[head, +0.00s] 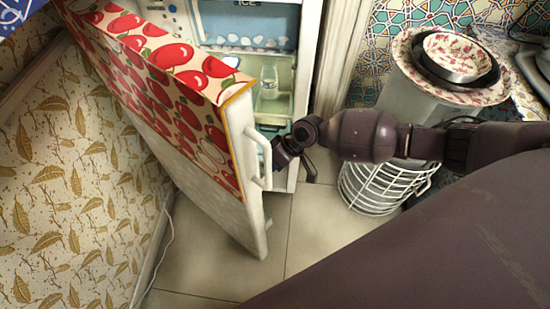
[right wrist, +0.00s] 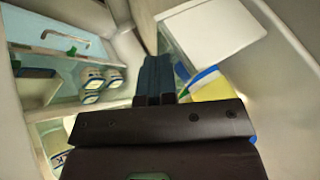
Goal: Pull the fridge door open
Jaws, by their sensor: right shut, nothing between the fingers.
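The fridge door (head: 185,110), with a red apple pattern on its upper part, stands swung open to the left in the head view. Its pale vertical handle (head: 262,157) is near the door's free edge. My right gripper (head: 281,160) is just right of the handle, at the opening between door and cabinet. Whether it touches the handle cannot be told. The right wrist view shows its fingers (right wrist: 155,75) shut together and empty, with the fridge interior around them. The fridge cabinet (head: 309,90) is open, showing shelves and a glass bottle (head: 269,82). My left gripper is not in view.
A wall with leaf wallpaper (head: 55,190) is close behind the door on the left. A white wire basket (head: 380,187) and stacked bowls (head: 460,55) stand to the right. Tiled floor (head: 310,225) is clear below the door. Several small containers (right wrist: 92,85) show in the wrist view.

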